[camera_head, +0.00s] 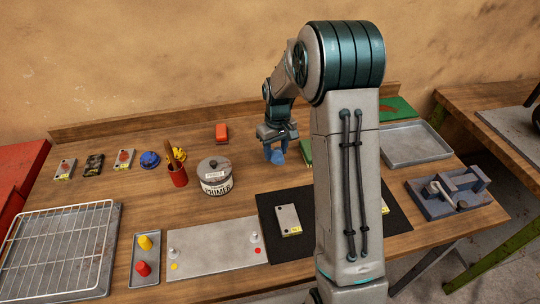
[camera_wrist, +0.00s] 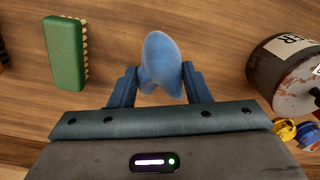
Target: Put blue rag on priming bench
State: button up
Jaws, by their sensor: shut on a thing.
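The blue rag (camera_head: 277,155) is a small, smooth, folded lump between the fingers of my gripper (camera_head: 274,148). In the wrist view the blue rag (camera_wrist: 161,62) sticks out past the two dark blue fingers of my gripper (camera_wrist: 160,82), which are shut on it. The rag is over the back middle of the wooden bench (camera_head: 110,195), right of the primer tin (camera_head: 216,176). I cannot tell whether it touches the wood. No label on the bench shows.
A green brush (camera_wrist: 65,52) lies near the rag. A red block (camera_head: 222,133) is behind the tin. A red cup (camera_head: 177,175) with sticks stands left of it. A black mat (camera_head: 270,225) and a metal plate (camera_head: 215,248) lie in front. Bare wood surrounds the rag.

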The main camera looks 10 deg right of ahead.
aim_at(270, 166)
jog(key=shift+w+a+f, duration=0.7)
jog(key=shift+a, duration=0.05)
jog(key=shift+f+p, duration=0.75)
jog(key=shift+f, duration=1.15)
jog(key=shift+f, duration=0.15)
jog(key=o, duration=1)
jog(key=shift+c, duration=0.2)
